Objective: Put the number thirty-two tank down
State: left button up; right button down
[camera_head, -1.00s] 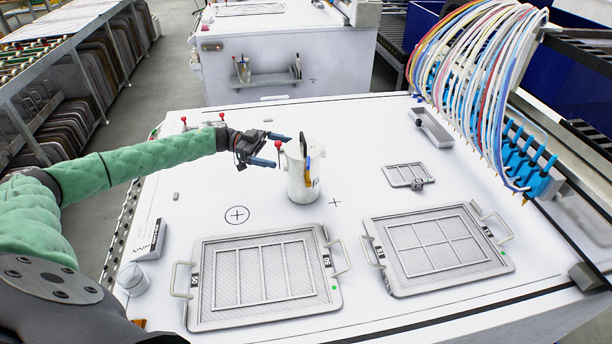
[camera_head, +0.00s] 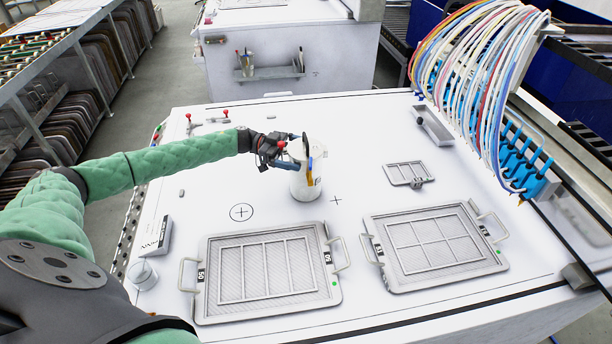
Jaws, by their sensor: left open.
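A white cylindrical tank (camera_head: 306,184) stands upright on the white table, near its middle. It has a dark part at its rim and orange and blue marks on its right side; I cannot read a number on it. My left gripper (camera_head: 292,151) is open, at the left of the tank's upper part, fingers pointing right. The fingertips overlap the tank's edge in the picture; I cannot tell whether they touch it. My right gripper is out of view.
Two framed mesh trays with handles, a left one (camera_head: 210,303) and a right one (camera_head: 382,272), lie in front. A small mesh frame (camera_head: 404,173) and a narrow tray (camera_head: 434,127) lie at right. Hoses (camera_head: 470,60) hang at back right. A white box (camera_head: 157,233) and clear cup (camera_head: 143,274) stand at left.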

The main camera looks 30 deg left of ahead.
pick_arm(q)
jog(key=c, duration=1.9)
jog(key=shift+w+r, duration=0.1)
jog(key=shift+w, duration=0.05)
jog(key=shift+c, duration=0.6)
jog(key=shift+r, duration=0.15)
